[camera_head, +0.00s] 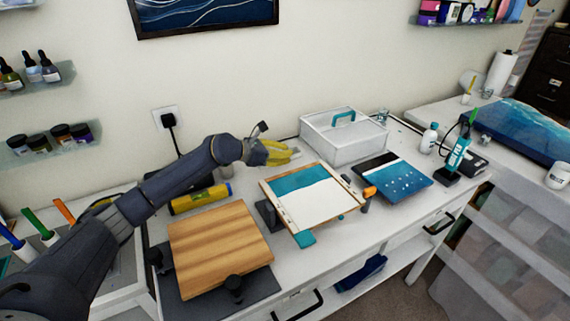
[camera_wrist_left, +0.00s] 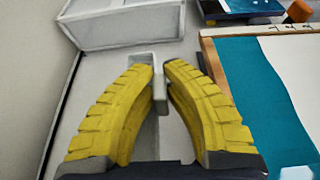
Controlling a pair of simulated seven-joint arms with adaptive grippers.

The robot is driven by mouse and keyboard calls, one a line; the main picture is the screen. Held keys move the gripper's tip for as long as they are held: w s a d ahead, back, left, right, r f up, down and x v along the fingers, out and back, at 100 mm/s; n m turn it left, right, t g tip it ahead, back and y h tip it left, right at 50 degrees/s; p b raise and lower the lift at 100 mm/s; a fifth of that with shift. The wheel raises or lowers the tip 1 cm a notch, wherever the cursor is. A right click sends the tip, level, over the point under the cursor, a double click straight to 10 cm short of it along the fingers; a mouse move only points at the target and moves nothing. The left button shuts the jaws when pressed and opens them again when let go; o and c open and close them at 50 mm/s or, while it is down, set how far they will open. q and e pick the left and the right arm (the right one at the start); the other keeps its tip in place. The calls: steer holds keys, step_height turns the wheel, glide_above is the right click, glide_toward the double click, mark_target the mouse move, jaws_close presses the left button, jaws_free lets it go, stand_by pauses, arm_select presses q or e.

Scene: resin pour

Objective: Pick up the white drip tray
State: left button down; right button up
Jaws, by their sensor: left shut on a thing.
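My left gripper (camera_head: 291,152) reaches in from the left over the back of the white table, just left of the clear-sided box. In the left wrist view its two yellow fingers (camera_wrist_left: 162,72) are closed on a narrow pale piece (camera_wrist_left: 148,59), which I take to be the white drip tray. Only its edge and a thin strip between the fingers show; the rest is hidden by the fingers. In the head view the tray is mostly hidden behind the gripper. My right gripper is not in view.
A white box with a teal handle (camera_head: 330,152) stands just beyond the gripper. A framed teal-and-white board (camera_head: 325,210) lies to its right, with a wooden board (camera_head: 215,250) in front. A yellow roll (camera_head: 200,198) lies under my arm. A blue panel (camera_head: 395,175) is further right.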

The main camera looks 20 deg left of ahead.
arm_select(q)
step_height(320, 180, up, 22)
steer(key=s+d+r+m, duration=0.1)
steer(key=s+d+r, duration=0.2)
steer(key=d+r, duration=0.4)
steer(key=s+d+r+g+h, duration=0.1)
steer(key=s+d+r, duration=0.2)
steer(key=d+r, duration=0.4)
step_height(320, 180, up, 3)
steer(key=shift+s+d+m+g, duration=0.2)
steer(key=shift+s+m+g, duration=0.1)
steer(key=shift+m, duration=0.1)
steer(key=shift+r+n, duration=0.25)
steer(key=shift+n, duration=0.05)
steer(key=shift+w+r+n+t+y, duration=0.1)
steer(key=shift+r+n+t+y, duration=0.25)
steer(key=shift+t, duration=0.25)
steer(key=shift+w+f+n+t+y, duration=0.25)
steer(key=shift+n+t+y, duration=0.1)
steer(key=shift+n+t, duration=0.2)
